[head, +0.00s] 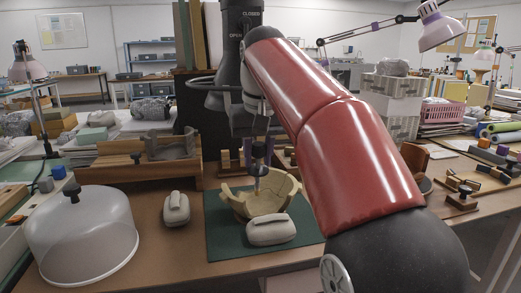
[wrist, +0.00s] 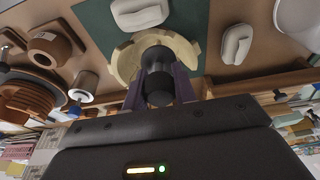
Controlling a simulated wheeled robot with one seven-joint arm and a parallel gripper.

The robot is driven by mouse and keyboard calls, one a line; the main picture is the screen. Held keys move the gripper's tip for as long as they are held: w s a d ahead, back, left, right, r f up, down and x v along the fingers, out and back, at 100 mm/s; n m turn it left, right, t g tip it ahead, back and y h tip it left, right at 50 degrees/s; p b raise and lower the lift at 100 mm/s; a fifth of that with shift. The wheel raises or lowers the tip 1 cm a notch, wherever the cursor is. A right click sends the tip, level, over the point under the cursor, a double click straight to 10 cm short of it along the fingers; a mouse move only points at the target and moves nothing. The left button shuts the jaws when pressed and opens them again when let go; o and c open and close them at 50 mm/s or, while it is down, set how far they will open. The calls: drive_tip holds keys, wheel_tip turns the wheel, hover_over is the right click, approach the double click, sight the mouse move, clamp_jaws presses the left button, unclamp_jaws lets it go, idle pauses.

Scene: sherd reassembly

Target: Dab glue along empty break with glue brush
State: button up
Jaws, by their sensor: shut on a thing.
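My gripper (head: 256,136) points down over the bowl and is shut on the glue brush (head: 258,152). In the wrist view my gripper (wrist: 157,95) holds the brush's dark, thick handle (wrist: 157,72) between two purple fingers. The cream, partly rebuilt bowl (head: 285,190) stands on a green mat (head: 222,240) and also shows in the wrist view (wrist: 190,52). Its rim is uneven. The brush's pale lower end reaches down into the bowl's outline; I cannot tell whether it touches the clay. The handle hides part of the bowl in the wrist view, and any glue is too small to see.
A pale sandbag (head: 270,231) lies against the bowl's near side, and another (head: 176,211) lies left of the mat. A clear dome (head: 88,240) stands at the front left. A wooden tray (head: 135,172) is behind. Small wooden stands (head: 460,198) are at right.

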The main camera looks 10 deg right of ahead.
sight(257, 183)
drive_tip(key=shift+x, duration=2)
drive_tip(key=shift+b+x, duration=1.45)
drive_tip(key=shift+x, duration=0.5)
drive_tip(key=shift+s+d+r, duration=0.15)
drive_tip(key=shift+d+r, duration=0.05)
drive_tip(key=shift+d, duration=0.4)
drive_tip(key=shift+s+d+r, duration=0.1)
drive_tip(key=shift+d+r, duration=0.1)
drive_tip(key=shift+d, duration=0.35)
wheel_tip(257, 183, up, 8)
drive_tip(key=s+d+p, duration=0.1)
drive_tip(key=d+p, duration=0.1)
drive_tip(key=p, duration=0.1)
drive_tip(key=shift+s+d+f, duration=0.15)
drive_tip(key=shift+s+d, duration=0.15)
